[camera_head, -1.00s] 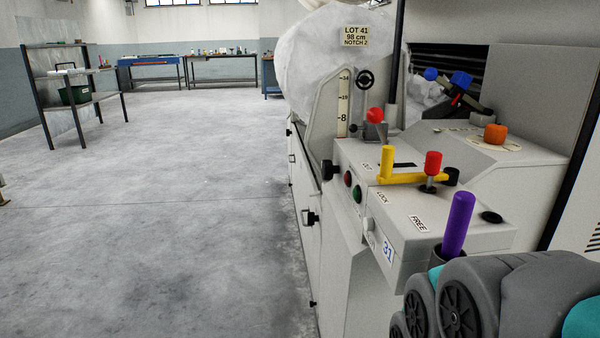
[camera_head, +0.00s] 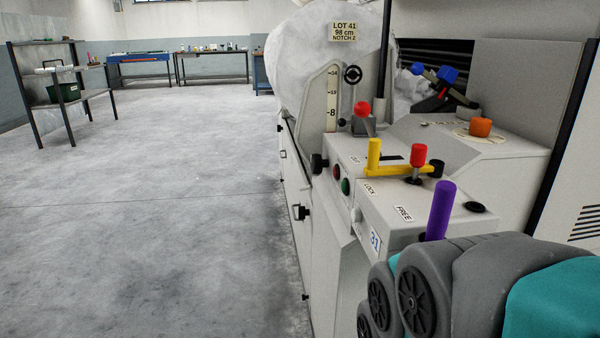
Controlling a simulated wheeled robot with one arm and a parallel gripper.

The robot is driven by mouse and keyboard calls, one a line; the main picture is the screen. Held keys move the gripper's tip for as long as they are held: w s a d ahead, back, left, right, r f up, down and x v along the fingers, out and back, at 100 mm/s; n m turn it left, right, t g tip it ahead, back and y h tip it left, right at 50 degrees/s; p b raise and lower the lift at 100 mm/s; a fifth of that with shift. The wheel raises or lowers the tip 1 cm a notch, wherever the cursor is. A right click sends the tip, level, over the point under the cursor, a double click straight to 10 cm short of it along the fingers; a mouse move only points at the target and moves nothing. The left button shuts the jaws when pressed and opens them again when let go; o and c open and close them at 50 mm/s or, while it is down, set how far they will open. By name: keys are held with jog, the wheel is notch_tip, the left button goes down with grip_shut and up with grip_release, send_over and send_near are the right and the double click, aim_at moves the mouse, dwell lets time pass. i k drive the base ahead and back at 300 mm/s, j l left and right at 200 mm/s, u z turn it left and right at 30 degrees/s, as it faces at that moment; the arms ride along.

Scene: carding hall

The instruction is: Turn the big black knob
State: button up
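A black knob (camera_head: 319,163) sticks out from the left side of the pale grey machine (camera_head: 330,205), low beside the red and green buttons. A black round handwheel (camera_head: 352,74) stands higher, beside the numbered scale. I cannot tell for certain which one is the big black knob. My gripper is not in view; only grey and teal links of my arm show at the lower right, covering the machine's near end.
A yellow handle (camera_head: 374,155), red knobs (camera_head: 419,155), an orange knob (camera_head: 480,127) and an upright purple handle (camera_head: 440,208) crowd the machine top. Blue-tipped black parts (camera_head: 447,75) lie behind. Open floor (camera_head: 150,210) spreads left. A shelf rack (camera_head: 63,90) stands far left.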

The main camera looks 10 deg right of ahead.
aim_at(318, 164)
jog(key=i+j+u, duration=0.45)
jog(key=i+j, duration=0.3)
